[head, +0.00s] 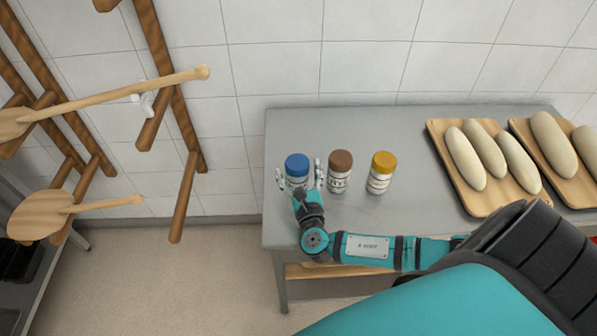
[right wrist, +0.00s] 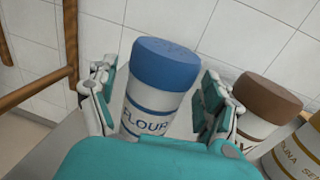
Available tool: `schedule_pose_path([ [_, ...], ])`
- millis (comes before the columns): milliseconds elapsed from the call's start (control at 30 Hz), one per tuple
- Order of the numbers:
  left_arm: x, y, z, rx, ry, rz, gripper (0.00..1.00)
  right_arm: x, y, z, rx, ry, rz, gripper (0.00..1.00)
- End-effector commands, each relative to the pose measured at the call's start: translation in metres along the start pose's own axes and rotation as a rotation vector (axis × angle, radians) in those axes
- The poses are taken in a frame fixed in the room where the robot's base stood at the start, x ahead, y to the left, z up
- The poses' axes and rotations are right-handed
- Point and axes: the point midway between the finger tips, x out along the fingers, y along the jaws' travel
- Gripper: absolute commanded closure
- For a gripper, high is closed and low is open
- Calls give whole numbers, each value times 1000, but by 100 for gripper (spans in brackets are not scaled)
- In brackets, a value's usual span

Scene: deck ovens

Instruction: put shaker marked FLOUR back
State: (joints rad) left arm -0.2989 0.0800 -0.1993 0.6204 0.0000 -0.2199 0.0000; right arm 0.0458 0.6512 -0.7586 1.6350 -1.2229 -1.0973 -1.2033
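The shaker marked FLOUR (head: 297,166) has a blue lid and a white body. It stands upright at the left end of the grey table, and its label reads clearly in the right wrist view (right wrist: 150,112). My right gripper (head: 299,180) is at this shaker with one finger on each side of it. In the right wrist view the gripper (right wrist: 160,100) is open. A gap shows between the shaker and the right-hand finger; whether the left-hand finger touches is unclear. My left gripper is not in view.
A brown-lidded shaker (head: 339,172) and a yellow-lidded shaker (head: 381,173) stand close to the right on the table (head: 410,130). Boards with dough loaves (head: 481,209) lie farther right. A wooden wall rack (head: 188,130) with peels is at left. The table behind the shakers is clear.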

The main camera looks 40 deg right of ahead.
Motion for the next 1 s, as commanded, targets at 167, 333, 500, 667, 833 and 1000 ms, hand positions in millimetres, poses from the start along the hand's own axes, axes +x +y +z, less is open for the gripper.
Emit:
schedule_pose_path([
  [167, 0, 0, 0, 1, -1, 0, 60, 0, 0, 0, 0, 0, 0, 17],
  [333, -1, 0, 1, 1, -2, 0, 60, -6, 0, 2, 0, 2, 1, 17],
  [500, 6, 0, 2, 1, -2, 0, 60, -36, 0, 0, 2, 4, 2, 17],
  [667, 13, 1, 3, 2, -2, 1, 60, -72, 0, -1, 1, 4, 2, 17],
  [833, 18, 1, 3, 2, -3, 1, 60, -102, 0, 0, 1, 3, 2, 17],
  [1000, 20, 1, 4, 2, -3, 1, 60, -117, 0, 2, 0, 0, 1, 17],
])
